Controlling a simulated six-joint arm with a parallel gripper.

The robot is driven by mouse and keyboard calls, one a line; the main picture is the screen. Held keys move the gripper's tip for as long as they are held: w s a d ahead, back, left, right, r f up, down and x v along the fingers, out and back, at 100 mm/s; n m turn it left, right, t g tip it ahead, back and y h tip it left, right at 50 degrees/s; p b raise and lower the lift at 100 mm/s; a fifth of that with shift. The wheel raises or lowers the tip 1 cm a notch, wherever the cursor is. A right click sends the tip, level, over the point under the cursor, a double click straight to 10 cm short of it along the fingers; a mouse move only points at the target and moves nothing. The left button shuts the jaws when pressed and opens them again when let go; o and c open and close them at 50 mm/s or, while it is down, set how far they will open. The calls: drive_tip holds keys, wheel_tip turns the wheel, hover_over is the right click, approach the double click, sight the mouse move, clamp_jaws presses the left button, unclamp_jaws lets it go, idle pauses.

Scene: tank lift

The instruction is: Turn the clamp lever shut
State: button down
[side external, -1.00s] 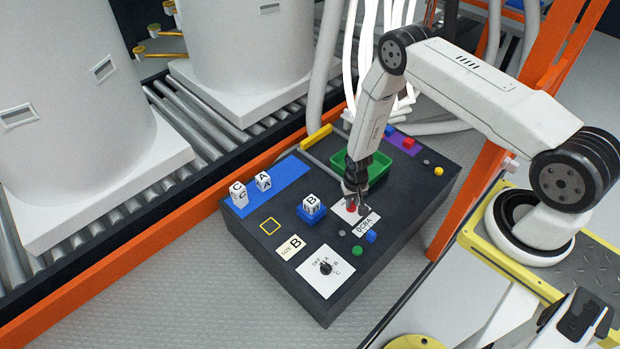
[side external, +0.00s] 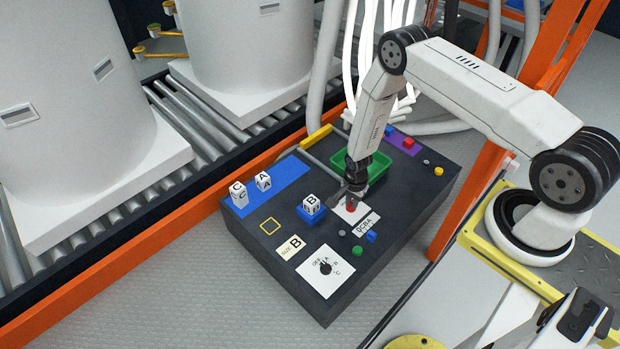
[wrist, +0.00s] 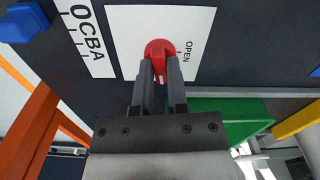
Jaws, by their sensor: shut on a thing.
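The red clamp lever (wrist: 158,48) sits on a white plate (wrist: 120,32) printed OPEN beside it, with a small tick mark. My gripper (wrist: 160,72) is shut on the lever, one dark finger on each side of its handle. A short white mark on the lever shows between the fingers. In the side view the lever (side external: 351,207) is a small red spot under my gripper (side external: 350,198), which hides most of it. The lever's exact angle is hard to tell there.
A green bin (side external: 377,166) stands close behind my gripper. A blue pedestal (side external: 311,215) with a B block (side external: 311,202) is to the left. A label strip (wrist: 85,35) lies beside the plate. A selector dial (side external: 325,268) is at the front.

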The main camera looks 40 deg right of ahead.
drive_tip(key=shift+m, duration=0.8)
drive_tip(key=c, duration=0.6)
unclamp_jaws()
drive_tip(key=shift+c, duration=0.2)
drive_tip(key=shift+r, duration=0.1)
drive_tip(key=shift+r, duration=3.85)
